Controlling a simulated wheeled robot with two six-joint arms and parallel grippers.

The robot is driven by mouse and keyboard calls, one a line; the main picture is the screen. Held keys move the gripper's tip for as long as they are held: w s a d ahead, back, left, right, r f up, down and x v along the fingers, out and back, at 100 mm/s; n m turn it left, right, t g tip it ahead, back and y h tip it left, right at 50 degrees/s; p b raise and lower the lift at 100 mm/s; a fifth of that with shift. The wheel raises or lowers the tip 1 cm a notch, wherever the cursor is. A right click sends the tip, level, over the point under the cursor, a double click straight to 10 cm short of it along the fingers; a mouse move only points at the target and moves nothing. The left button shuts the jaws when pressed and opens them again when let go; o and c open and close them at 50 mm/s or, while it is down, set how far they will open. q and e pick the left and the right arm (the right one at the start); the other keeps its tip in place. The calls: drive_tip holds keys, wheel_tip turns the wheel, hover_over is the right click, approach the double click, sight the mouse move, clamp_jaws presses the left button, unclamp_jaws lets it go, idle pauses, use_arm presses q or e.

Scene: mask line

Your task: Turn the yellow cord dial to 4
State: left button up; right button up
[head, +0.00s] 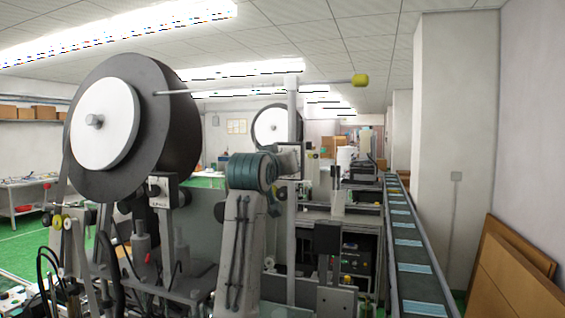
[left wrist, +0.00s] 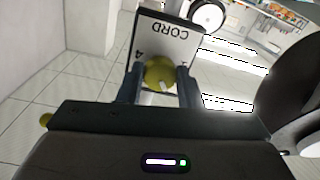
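The yellow cord dial (left wrist: 159,72) sits on a pale panel (left wrist: 168,38) that reads CORD upside down in the left wrist view. A 4 shows on the panel left of the dial, and another mark on the right is partly hidden by a finger. A small white mark on the dial faces the bottom of the picture. My left gripper (left wrist: 160,80) has one finger on each side of the dial, and both appear to touch it. In the head view my left arm, with its teal wrist (head: 250,171), reaches toward the machine; the dial is not visible there. My right gripper is not in view.
A large dark reel (head: 158,110) stands at the left, with a grey frame below it. A rod with a yellow knob (head: 360,80) crosses above my left arm. A conveyor (head: 407,240) with blue masks runs along the right. Brown boards (head: 515,268) lean at the right wall.

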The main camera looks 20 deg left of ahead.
use_arm(q)
drive_tip(key=shift+c, duration=0.9)
drive_tip(key=shift+w+a+f+m+h+b, duration=0.1)
drive_tip(key=shift+m+h+b, duration=0.2)
drive_tip(key=shift+m+b, duration=4.55)
drive_tip(key=shift+a+f+m+h+b, duration=0.1)
drive_tip(key=shift+m+h+b, duration=0.15)
drive_tip(key=shift+m, duration=9.2)
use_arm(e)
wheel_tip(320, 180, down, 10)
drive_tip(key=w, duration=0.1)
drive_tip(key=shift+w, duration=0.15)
use_arm(q)
drive_tip(key=shift+d, duration=0.1)
drive_tip(key=o, duration=0.9)
drive_tip(key=shift+o, duration=0.4)
drive_tip(key=shift+r, duration=0.1)
